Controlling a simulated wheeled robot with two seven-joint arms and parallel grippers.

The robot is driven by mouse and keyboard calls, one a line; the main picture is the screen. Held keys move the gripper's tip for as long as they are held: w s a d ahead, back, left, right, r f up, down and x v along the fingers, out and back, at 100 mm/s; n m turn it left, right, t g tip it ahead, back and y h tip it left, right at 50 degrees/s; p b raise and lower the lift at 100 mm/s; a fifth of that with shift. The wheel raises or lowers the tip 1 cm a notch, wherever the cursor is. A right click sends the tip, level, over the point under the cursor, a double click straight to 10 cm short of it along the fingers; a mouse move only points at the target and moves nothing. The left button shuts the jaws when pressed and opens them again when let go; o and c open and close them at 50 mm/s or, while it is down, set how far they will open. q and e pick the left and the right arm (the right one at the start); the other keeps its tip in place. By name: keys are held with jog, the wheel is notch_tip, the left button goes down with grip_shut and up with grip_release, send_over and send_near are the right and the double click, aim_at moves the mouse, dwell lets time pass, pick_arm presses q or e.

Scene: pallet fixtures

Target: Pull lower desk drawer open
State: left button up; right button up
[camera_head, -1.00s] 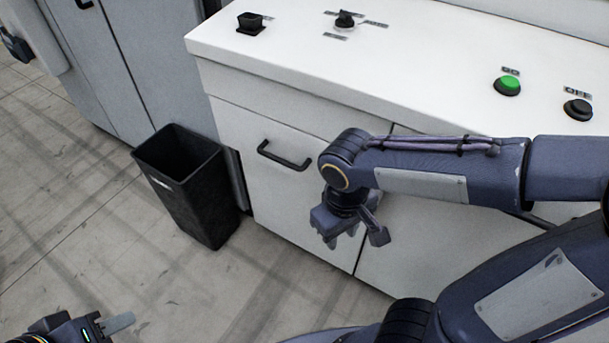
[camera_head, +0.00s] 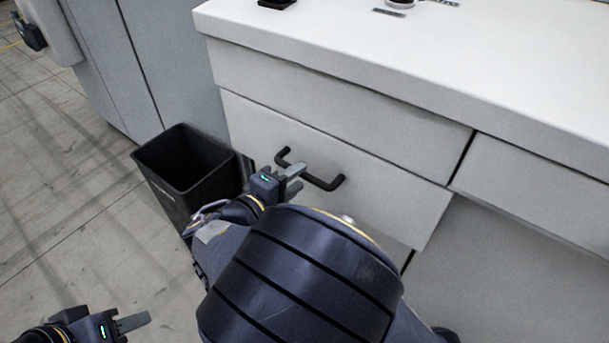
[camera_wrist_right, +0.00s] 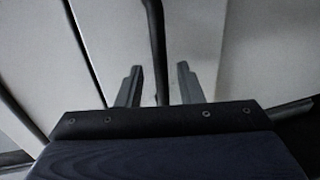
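The pale drawer front (camera_head: 380,185) with a dark bar handle (camera_head: 325,183) is below a plain upper band of the desk. Its right edge overlaps the gap between cabinet panels, so it appears to stand slightly out. My right gripper (camera_head: 291,180) is at the handle's left half. In the right wrist view the dark handle (camera_wrist_right: 156,45) runs between the two spread fingers (camera_wrist_right: 160,88), with space visible on both sides. My left gripper (camera_head: 132,322) is low at the left, away from the desk; its finger spacing is unclear.
A black bin (camera_head: 185,165) stands on the floor left of the drawer, close to my right gripper. The white desktop (camera_head: 420,60) has controls at its back edge. Grey cabinets (camera_head: 130,70) stand further left.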

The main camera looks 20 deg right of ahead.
aim_at(301, 176)
jog(key=shift+x, duration=1.6)
jog(key=shift+c, duration=0.4)
grip_shut()
